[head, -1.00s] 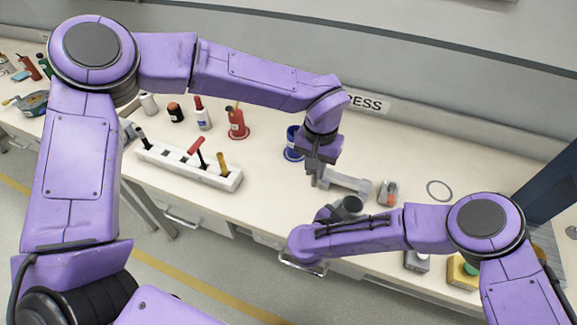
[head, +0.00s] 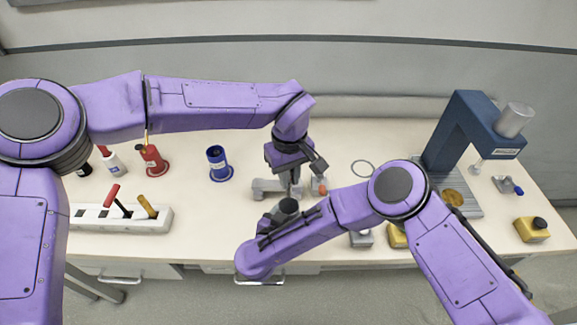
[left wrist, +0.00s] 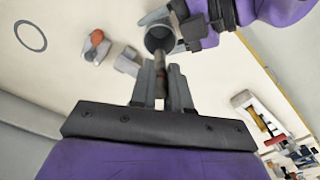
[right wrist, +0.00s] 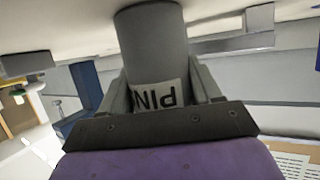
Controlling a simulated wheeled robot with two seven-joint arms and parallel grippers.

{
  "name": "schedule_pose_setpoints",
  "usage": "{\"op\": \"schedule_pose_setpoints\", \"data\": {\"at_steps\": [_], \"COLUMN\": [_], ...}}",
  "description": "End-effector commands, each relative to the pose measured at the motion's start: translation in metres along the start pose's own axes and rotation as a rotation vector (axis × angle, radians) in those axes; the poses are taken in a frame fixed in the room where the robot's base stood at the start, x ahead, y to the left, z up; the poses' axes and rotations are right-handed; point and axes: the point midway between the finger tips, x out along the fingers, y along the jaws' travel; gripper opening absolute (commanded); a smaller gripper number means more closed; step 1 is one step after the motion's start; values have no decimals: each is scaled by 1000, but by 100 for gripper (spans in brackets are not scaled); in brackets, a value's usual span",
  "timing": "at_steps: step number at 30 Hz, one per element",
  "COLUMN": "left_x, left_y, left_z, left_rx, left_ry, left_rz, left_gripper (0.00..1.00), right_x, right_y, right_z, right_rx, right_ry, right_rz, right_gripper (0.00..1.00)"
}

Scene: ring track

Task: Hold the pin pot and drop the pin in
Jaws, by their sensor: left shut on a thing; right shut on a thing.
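The grey pin pot (right wrist: 152,45), labelled PIN, is between the fingers of my right gripper (right wrist: 165,92), which is shut on it. In the head view the dark-mouthed pot (head: 288,205) stands out just below my left gripper (head: 293,188). In the left wrist view the pot's open mouth (left wrist: 160,38) faces the camera, with my right gripper (left wrist: 193,32) at its side. My left gripper (left wrist: 161,85) is shut on a thin brownish pin (left wrist: 173,74). The pin lies close to the pot's rim. I cannot tell whether its tip is over or inside the mouth.
A grey fixture (head: 265,188) and a grey block with an orange knob (head: 319,187) are close to my grippers. A blue press (head: 455,130) stands right. A blue cup (head: 218,165), red holder (head: 152,160) and white tool rack (head: 95,219) are left.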

Motion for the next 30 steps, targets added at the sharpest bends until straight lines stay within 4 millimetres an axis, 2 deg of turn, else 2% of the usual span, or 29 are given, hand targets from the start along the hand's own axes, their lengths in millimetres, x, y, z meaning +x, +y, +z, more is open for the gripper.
{"op": "schedule_pose_setpoints", "data": {"at_steps": [6,13,18,26,27,29,30], "left_x": [32,59,67,68,68,68,68], "left_y": [0,0,0,0,0,0,0], "left_z": [0,0,0,0,0,0,0], "left_rx": [1,1,1,1,2,1,1], "left_ry": [-1,0,0,0,0,0,0], "left_rz": [-1,0,1,1,1,1,1], "left_gripper": [0,0,0,0,29,46,46], "right_x": [0,0,0,0,0,0,0], "right_y": [0,0,0,0,0,0,0], "right_z": [0,0,0,0,0,0,0], "right_rx": [0,0,0,0,0,0,0], "right_ry": [0,0,0,0,0,0,0], "right_rz": [0,0,0,0,0,0,0], "right_gripper": [42,42,42,42,42,42,42]}}
